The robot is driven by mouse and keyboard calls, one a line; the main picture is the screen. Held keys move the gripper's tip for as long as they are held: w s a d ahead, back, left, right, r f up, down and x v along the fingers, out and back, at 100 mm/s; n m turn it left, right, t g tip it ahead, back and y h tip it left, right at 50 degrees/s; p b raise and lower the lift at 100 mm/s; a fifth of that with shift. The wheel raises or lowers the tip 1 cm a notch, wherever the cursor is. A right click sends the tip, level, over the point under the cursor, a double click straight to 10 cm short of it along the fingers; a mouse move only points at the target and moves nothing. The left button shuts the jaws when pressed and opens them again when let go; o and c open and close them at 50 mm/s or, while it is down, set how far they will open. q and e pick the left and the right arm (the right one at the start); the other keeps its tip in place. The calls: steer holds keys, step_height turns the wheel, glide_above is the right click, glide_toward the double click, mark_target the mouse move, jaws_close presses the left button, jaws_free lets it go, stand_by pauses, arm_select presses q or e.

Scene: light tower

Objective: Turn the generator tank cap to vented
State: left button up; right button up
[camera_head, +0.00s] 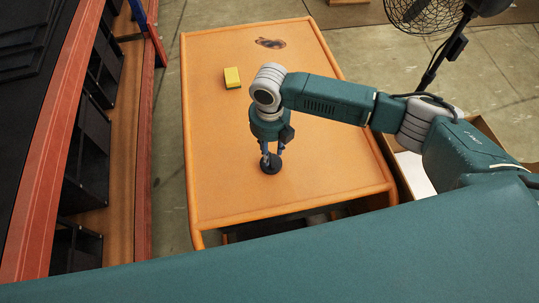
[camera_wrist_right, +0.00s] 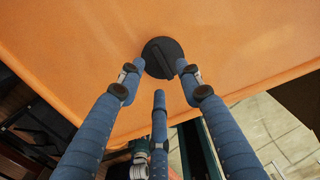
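The generator tank cap (camera_head: 271,165) is a black round disc on the flat orange top (camera_head: 225,180), towards its near end. In the right wrist view the cap (camera_wrist_right: 163,52) shows a raised bar across its face, tilted from vertical. No vent marking is readable. My right gripper (camera_head: 272,156) points down over the cap. In the right wrist view its blue fingers (camera_wrist_right: 160,76) are spread apart, with tips close to the cap's near edge and sides. I cannot tell whether they touch it. Nothing is held. My left gripper is out of view.
A black fan (camera_head: 424,14) stands at the back right. A red-edged shelf (camera_head: 62,130) runs along the left. An open box (camera_head: 412,174) is at the right.

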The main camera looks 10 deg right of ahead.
step_height(320, 180, up, 8)
steer(key=shift+f, duration=0.1)
stand_by(0.7)
